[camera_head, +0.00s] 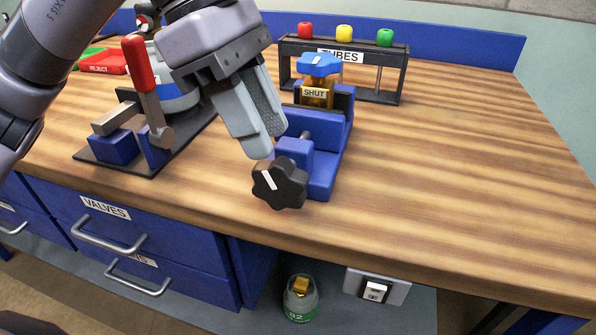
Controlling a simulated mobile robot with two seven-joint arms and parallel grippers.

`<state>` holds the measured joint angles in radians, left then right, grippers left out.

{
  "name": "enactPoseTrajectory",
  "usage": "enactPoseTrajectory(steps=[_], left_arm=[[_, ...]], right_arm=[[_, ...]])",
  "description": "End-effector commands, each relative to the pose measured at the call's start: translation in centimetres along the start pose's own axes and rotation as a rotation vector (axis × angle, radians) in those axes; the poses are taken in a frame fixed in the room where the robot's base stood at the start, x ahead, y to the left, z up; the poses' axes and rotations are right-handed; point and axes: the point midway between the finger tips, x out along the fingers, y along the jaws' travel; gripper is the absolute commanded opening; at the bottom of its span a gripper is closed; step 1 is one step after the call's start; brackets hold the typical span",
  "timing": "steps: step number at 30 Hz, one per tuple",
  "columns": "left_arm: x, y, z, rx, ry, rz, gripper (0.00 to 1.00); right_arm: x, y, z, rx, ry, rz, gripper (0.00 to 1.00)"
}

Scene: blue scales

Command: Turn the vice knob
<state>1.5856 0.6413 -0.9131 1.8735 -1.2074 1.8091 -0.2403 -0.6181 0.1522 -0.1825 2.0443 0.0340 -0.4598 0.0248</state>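The vice knob (280,183) is a black lobed knob with a white pointer line. It sits at the front end of the blue vice (325,165), close to the table's front edge. The vice's jaws hold an amber block labelled SHUT (316,94) with a blue top. My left gripper (264,143) comes in from the upper left and points down, with its fingertips just above and behind the knob in the picture. The fingers overlap in this view, so their opening is unclear. Part of the vice behind the fingers is hidden. My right gripper is out of view.
A toggle clamp with a red handle (140,64) stands left of the vice. A TUBES rack (390,82) with red, yellow and green caps stands behind. The wooden table (460,160) is clear on the right. Blue drawers (130,245) and a jar (300,300) are below.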

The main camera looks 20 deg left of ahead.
Motion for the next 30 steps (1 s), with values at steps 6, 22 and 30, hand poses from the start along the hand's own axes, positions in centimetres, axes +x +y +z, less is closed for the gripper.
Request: enactPoseTrajectory(steps=[6,22,30], left_arm=[[1.8,0.1,-0.4,-0.002,0.015,0.004,0.34],[7.3,0.1,-0.3,-0.002,0.01,0.004,0.34],[7.2,0.1,-0.3,-0.001,0.01,0.004,0.08]], right_arm=[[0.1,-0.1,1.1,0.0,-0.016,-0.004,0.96],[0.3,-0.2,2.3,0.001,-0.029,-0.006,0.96],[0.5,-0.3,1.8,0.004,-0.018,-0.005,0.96]])
